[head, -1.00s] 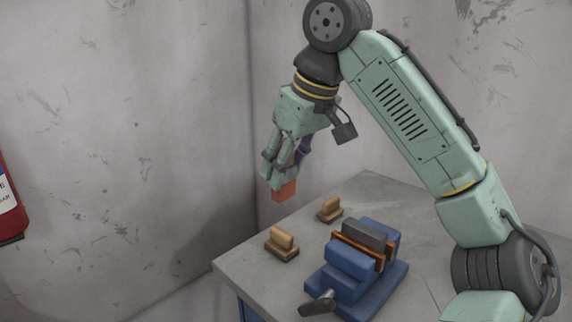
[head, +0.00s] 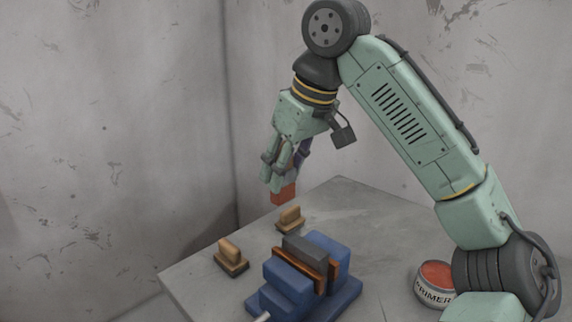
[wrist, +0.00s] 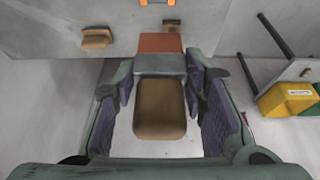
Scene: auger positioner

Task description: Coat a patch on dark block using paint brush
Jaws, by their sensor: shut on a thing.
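My gripper (head: 276,180) is shut on the paint brush and holds it in the air above the table. The brush's red tip (head: 284,194) points down in the head view. The wrist view shows the brush's brown handle (wrist: 160,108) between the fingers, with a grey band and red end beyond. The dark block (head: 306,248) sits in a blue vise (head: 290,283) with orange jaws, below and to the right of the brush tip. The brush is apart from the block. Any patch on the block cannot be made out.
Two wooden-handled pieces with dark bases, one nearer (head: 230,257) and one farther (head: 289,219), stand on the grey table (head: 370,215) left of and behind the vise. An open primer can (head: 436,284) with red contents stands right. The wrist view shows a yellow container (wrist: 287,99) off to the right.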

